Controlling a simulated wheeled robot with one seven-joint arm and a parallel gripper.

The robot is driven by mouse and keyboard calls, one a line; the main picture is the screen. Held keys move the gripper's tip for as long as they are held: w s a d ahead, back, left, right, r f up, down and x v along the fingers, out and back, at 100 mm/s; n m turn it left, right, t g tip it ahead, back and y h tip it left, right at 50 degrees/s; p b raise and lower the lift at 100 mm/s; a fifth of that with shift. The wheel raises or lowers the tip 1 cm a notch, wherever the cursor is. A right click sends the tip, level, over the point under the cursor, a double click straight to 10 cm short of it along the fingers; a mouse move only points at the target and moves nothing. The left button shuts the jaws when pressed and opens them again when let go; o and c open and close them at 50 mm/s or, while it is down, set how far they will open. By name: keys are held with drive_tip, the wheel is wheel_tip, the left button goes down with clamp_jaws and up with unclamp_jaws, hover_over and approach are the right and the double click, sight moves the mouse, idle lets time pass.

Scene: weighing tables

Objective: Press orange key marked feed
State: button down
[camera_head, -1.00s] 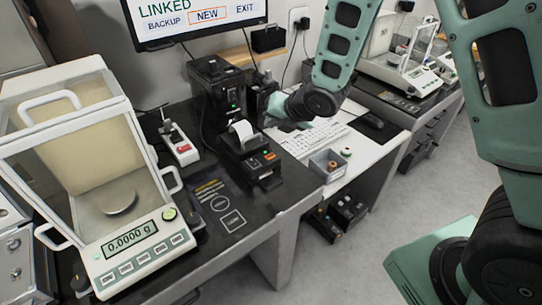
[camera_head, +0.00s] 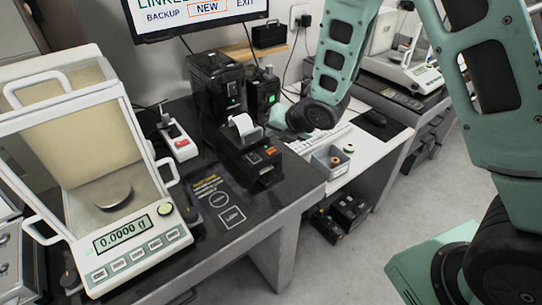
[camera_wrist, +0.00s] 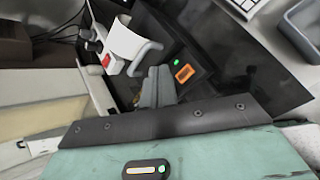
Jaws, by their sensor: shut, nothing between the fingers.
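The small black printer (camera_head: 243,165) stands on the dark table with a white paper roll (camera_head: 241,125) on top. Its orange key (camera_head: 271,150) is on the sloped front panel. In the wrist view the orange key (camera_wrist: 184,73) lies just right of my gripper's fingertips (camera_wrist: 158,72), beside a green light (camera_wrist: 177,62). The white paper roll (camera_wrist: 128,45) is to the left of the fingers. My gripper is shut and empty, pointing toward the printer; no contact with the key shows.
A balance with a glass-sided draft shield (camera_head: 130,235) reads 0.0000 g at left. Black devices (camera_head: 220,85) stand behind the printer. A grey bin (camera_head: 327,163) and keyboard are on the white table to the right.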

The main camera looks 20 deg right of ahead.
drive_tip(key=shift+f+b, duration=1.15)
drive_tip(key=shift+f, duration=0.5)
drive_tip(key=shift+f, duration=0.15)
idle(0.6)
drive_tip(key=shift+f+b, duration=0.25)
drive_tip(key=shift+b, duration=0.35)
drive_tip(key=shift+f+b, duration=0.35)
drive_tip(key=shift+b, duration=0.1)
idle(0.4)
idle(0.3)
drive_tip(key=shift+r+p, duration=0.45)
drive_tip(key=shift+r, duration=0.35)
drive_tip(key=shift+r+p, duration=1.7)
drive_tip(key=shift+r, duration=0.85)
